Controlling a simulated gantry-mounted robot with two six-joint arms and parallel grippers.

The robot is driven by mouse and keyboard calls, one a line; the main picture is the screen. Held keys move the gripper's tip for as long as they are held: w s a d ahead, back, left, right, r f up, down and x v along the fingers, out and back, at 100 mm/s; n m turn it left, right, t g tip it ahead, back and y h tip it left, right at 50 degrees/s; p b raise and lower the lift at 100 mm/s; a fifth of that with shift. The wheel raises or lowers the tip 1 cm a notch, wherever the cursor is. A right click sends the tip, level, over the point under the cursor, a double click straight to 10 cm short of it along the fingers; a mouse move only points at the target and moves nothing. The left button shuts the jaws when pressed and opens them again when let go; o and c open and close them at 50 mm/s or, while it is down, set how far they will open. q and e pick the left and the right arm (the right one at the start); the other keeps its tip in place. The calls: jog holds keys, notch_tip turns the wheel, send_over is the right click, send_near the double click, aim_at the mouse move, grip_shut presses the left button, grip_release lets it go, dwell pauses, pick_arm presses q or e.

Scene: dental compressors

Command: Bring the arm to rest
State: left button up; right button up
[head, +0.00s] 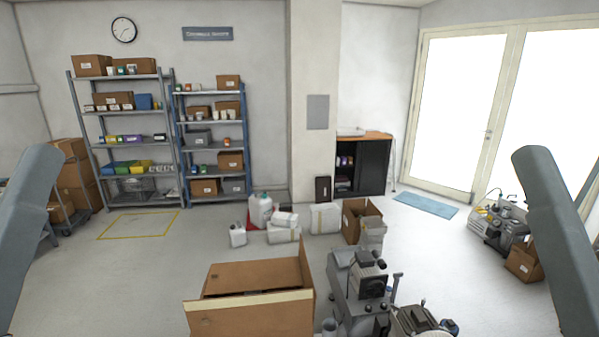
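My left arm comes in at the left edge and my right arm at the right edge of the head view. Only grey upper links of both show, raised at the sides and apart from the things around them. Neither gripper is in view, so I cannot see whether they hold anything. A grey compressor (362,290) stands at the bottom centre. An open cardboard box (250,312) stands to its left. Another compressor machine (497,222) stands at the right by the glass doors.
Metal shelves (180,142) with boxes line the back wall. White containers (261,210) and an open carton (357,218) stand mid-floor. A dark cabinet (373,165) is behind them. A blue mat (426,205) lies by the doors. Floor at the left, around a yellow-taped square (138,225), is clear.

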pick_arm(q)
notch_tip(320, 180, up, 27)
jog(key=p, duration=2.4)
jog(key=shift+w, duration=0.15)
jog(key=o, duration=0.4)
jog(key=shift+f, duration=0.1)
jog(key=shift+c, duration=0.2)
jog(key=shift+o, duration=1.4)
